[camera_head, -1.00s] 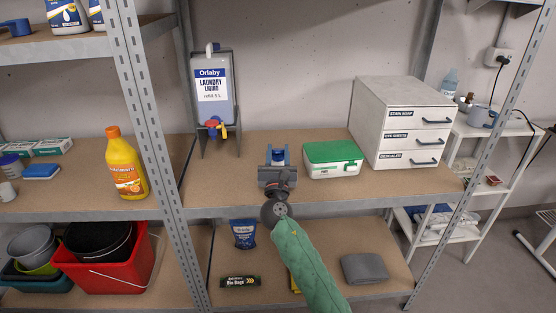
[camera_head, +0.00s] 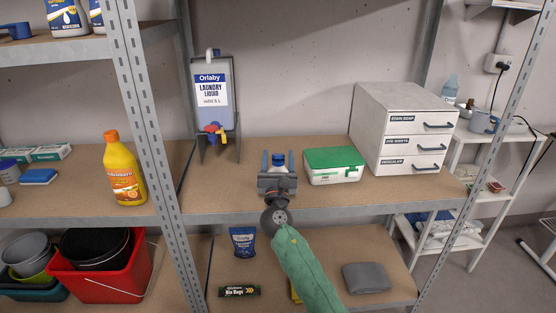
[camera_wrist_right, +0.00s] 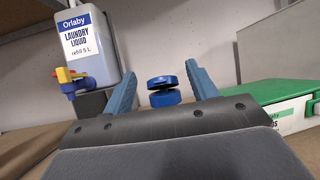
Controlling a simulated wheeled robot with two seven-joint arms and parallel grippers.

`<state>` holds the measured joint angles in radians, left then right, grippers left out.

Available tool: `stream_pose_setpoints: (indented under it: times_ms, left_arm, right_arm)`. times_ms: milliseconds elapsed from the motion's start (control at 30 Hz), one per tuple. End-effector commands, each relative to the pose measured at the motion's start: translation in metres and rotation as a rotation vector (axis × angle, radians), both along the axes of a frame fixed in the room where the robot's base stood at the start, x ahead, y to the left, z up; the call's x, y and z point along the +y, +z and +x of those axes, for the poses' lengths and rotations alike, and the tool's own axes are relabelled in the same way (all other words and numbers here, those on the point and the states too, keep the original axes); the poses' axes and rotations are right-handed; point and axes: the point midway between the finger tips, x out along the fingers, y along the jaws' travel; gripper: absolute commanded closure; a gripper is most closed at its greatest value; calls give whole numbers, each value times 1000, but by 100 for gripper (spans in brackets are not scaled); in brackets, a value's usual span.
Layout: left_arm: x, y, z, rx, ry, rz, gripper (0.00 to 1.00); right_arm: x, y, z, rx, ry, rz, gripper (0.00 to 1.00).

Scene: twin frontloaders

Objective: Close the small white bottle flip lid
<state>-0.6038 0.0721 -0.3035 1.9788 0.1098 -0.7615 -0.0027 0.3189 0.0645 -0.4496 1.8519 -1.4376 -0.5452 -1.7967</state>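The small white bottle (camera_head: 279,170) stands on the middle shelf, mostly hidden behind my right gripper. Its blue cap (camera_wrist_right: 165,98) shows in the right wrist view, with the blue flip lid (camera_wrist_right: 161,81) raised a little above it and a gap between them. My right gripper (camera_head: 278,157) is open and points at the bottle from the front. In the right wrist view its two blue fingers (camera_wrist_right: 162,82) stand apart, with the cap and lid seen between them and clear space on both sides. My left gripper is not in view.
A green-lidded white box (camera_head: 333,166) stands just right of the bottle, beside a white drawer unit (camera_head: 375,120). A laundry liquid dispenser (camera_head: 213,95) is at the back left. A steel post (camera_head: 145,110) and a yellow bottle (camera_head: 122,168) are further left.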

Motion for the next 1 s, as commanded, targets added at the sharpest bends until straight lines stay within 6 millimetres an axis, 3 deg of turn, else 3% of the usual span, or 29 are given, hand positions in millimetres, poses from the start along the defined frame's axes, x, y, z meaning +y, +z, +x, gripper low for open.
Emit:
stream_pose_setpoints:
  times_ms: [167, 367, 700, 1000]
  left_arm:
    - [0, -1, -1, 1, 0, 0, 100]
    - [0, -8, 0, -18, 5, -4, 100]
    - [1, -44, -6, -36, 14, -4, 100]
    - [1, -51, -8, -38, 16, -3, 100]
  right_arm:
    - [0, -1, -2, 0, 0, 0, 42]
    - [2, -13, -21, 1, 1, 1, 42]
    - [6, -35, -61, 1, 0, 1, 42]
    - [7, -37, -68, 0, 0, 0, 42]
